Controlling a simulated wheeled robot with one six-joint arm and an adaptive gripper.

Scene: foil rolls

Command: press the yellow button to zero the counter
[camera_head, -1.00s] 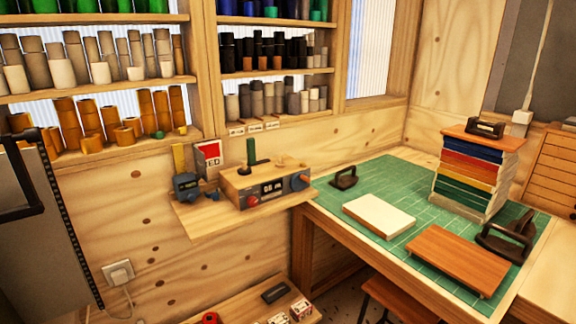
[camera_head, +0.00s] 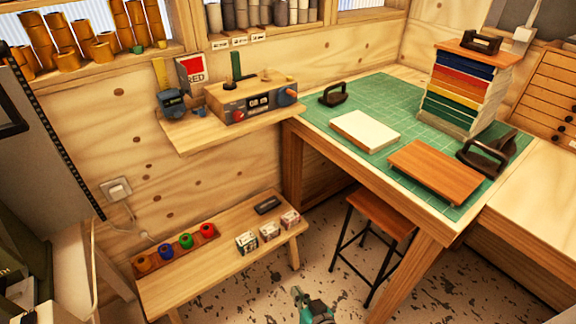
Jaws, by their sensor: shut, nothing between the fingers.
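A row of round coloured pieces that look like buttons sits on a wooden strip (camera_head: 155,268) at the left of the low bench. The yellow-orange one (camera_head: 143,263) is at the left end, followed by blue (camera_head: 166,251), green (camera_head: 186,241) and red (camera_head: 207,230). A small dark box (camera_head: 267,205), perhaps the counter, lies at the back of the bench; I cannot read it. My gripper (camera_head: 298,293) is at the bottom edge, shut and empty, in front of the bench and well to the right of the yellow-orange piece.
Three small patterned boxes (camera_head: 268,232) stand on the bench's right part. A stool (camera_head: 381,212) and the green-matted table (camera_head: 400,106) are to the right. A wall shelf (camera_head: 190,138) with a display device (camera_head: 258,101) hangs above the bench. Speckled floor (camera_head: 350,290) is open in front.

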